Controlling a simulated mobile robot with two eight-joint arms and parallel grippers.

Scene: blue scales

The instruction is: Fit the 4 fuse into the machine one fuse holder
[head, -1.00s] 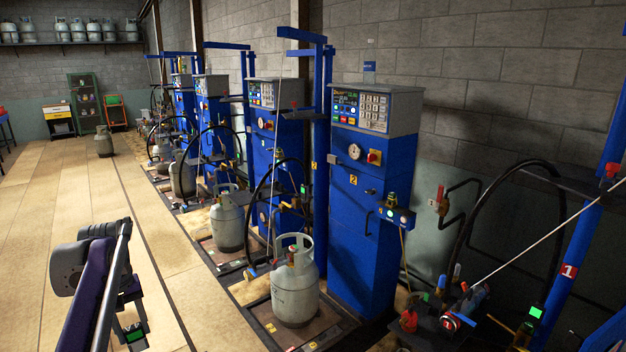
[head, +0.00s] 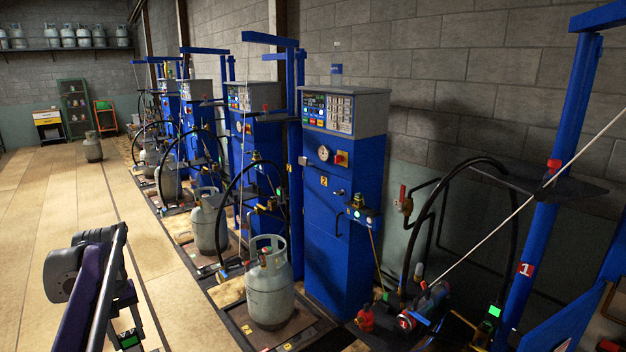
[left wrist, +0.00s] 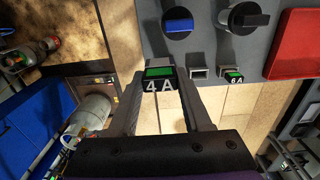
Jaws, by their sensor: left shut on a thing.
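My left gripper (left wrist: 170,82) is shut on a fuse with a green top and the label "4 A" (left wrist: 158,85), held between its fingertips in the left wrist view. In the head view the left gripper (head: 126,325) is at the lower left, above the floor, with a green spot at its tip. The blue post marked "1" (head: 527,270) stands at the right of the head view, well away from this gripper. I cannot make out machine one's fuse holder. My right gripper is not in view.
A grey panel (left wrist: 215,100) in the left wrist view bears knobs, a small square socket (left wrist: 198,73) and a green "6A" fuse (left wrist: 233,75). The blue cabinet marked "2" (head: 345,220) and a gas cylinder (head: 270,290) stand mid-right.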

